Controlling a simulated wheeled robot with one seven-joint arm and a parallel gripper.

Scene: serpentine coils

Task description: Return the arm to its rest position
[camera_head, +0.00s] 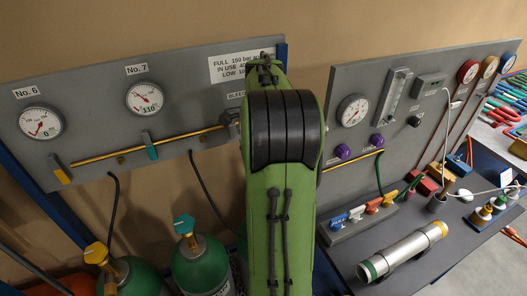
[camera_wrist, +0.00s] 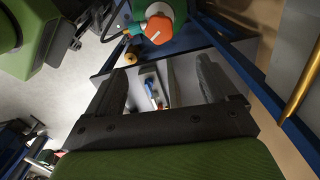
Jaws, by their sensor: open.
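My green arm (camera_head: 280,200) with a black ribbed joint fills the middle of the head view and hides part of the gauge panel behind it. My gripper does not show in the head view. In the wrist view my gripper (camera_wrist: 165,85) has its two dark fingers wide apart, with nothing held between them. Beyond the fingers, lower down, a small tray with blue and white items (camera_wrist: 151,86) shows in the gap. I cannot tell how far the fingers are from it.
A gauge panel (camera_head: 90,100) stands at left, with green gas cylinders (camera_head: 203,265) below. A second panel (camera_head: 345,85) stands at right behind a dark bench bearing a metal cylinder (camera_head: 403,252) and valves. An orange-capped part (camera_wrist: 158,29) sits near my arm in the wrist view.

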